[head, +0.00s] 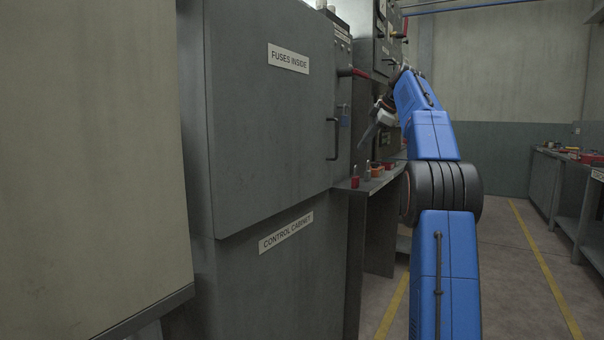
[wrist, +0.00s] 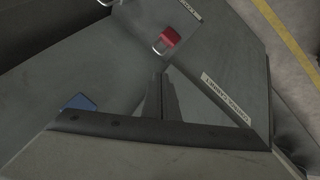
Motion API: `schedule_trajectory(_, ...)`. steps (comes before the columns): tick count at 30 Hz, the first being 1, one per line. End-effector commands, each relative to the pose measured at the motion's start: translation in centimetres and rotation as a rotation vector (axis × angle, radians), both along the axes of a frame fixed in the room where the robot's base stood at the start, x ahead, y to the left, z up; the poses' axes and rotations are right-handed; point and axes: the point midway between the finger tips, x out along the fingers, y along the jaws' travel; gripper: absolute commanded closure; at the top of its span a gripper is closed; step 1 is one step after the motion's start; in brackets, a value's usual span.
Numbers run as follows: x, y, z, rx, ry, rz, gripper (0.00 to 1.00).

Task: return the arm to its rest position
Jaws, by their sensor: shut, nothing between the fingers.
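My gripper (head: 366,140) is at the end of my blue arm in the head view. It hangs tilted down and left, in front of the grey cabinets and above the small shelf. Its fingers look shut and empty. In the wrist view the narrow dark fingers (wrist: 162,92) lie close together with nothing between them. My arm stands bent in the right half of the head view, its wrist raised near the cabinet fronts. Whether the fingers touch anything cannot be told.
Below the gripper is a shelf (head: 343,186) with several small red and orange items. A red padlock (wrist: 168,40) shows in the wrist view. Floor (head: 515,270) is clear at right, before a workbench (head: 562,190).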

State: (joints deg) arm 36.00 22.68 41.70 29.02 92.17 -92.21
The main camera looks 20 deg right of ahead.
Motion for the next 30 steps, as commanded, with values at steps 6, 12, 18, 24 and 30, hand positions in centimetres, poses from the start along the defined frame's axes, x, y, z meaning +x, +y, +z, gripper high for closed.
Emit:
schedule_trajectory(6,-0.2,0.7,0.0,0.006,0.005,-0.01,1.0)
schedule_trajectory(12,-1.8,5.3,-0.2,0.053,0.046,-0.091,1.0)
schedule_trajectory(18,-5.1,11.3,-1.6,0.115,0.103,-0.216,1.0)
schedule_trajectory(24,-9.3,16.9,-3.9,0.165,0.153,-0.336,1.0)
schedule_trajectory(30,-14.3,21.9,-7.1,0.206,0.196,-0.455,1.0)
